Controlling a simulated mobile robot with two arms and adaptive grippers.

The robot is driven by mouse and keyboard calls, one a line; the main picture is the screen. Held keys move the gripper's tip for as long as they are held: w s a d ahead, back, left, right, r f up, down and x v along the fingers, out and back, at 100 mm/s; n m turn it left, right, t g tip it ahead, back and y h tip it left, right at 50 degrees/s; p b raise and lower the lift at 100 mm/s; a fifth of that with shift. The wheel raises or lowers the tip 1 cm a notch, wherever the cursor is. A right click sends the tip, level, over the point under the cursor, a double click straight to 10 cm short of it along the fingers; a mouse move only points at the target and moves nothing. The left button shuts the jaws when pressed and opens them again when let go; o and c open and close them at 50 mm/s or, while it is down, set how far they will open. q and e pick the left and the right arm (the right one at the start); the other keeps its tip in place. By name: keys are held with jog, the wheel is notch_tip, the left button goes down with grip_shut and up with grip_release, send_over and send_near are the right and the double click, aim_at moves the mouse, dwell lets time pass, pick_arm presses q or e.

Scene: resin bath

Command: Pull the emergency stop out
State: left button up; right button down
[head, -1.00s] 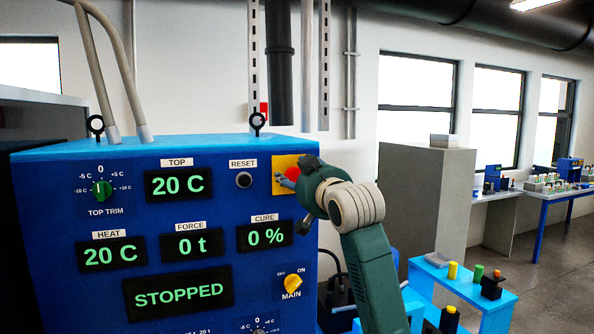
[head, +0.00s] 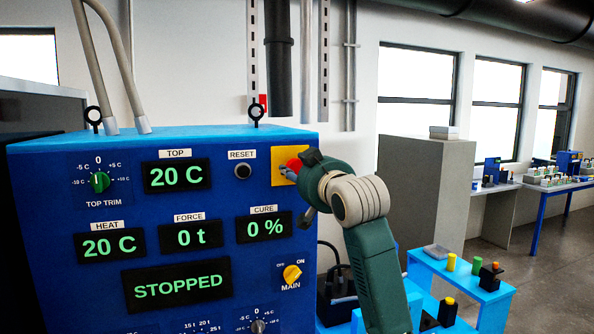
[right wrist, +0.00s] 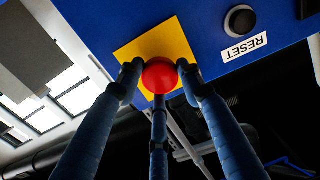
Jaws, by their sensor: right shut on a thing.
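The emergency stop is a red mushroom button (right wrist: 159,75) on a yellow square plate (right wrist: 166,44), at the upper right of the blue control cabinet's front. In the head view the red button (head: 294,164) is partly hidden by my right gripper (head: 290,171). In the right wrist view the fingers of my right gripper (right wrist: 160,84) stand around the button, one on each side and one below, shut on it. How far the button stands out from the plate is hard to tell. My left gripper is not in view.
The blue cabinet (head: 60,270) carries a RESET button (head: 243,171), a yellow MAIN switch (head: 292,274) and a TOP TRIM knob (head: 99,182). Its displays read 20 C, 0 t, 0 % and STOPPED (head: 178,288). A blue bench (head: 440,275) with small parts stands at right.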

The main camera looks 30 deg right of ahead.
jog(key=c, duration=1.2)
grip_release()
jog(key=shift+s+r, duration=0.1)
jog(key=shift+r, duration=0.05)
jog(key=shift+s+a+r, duration=0.1)
jog(key=shift+s+a, duration=0.05)
jog(key=shift+s, duration=0.1)
jog(key=v, duration=1.2)
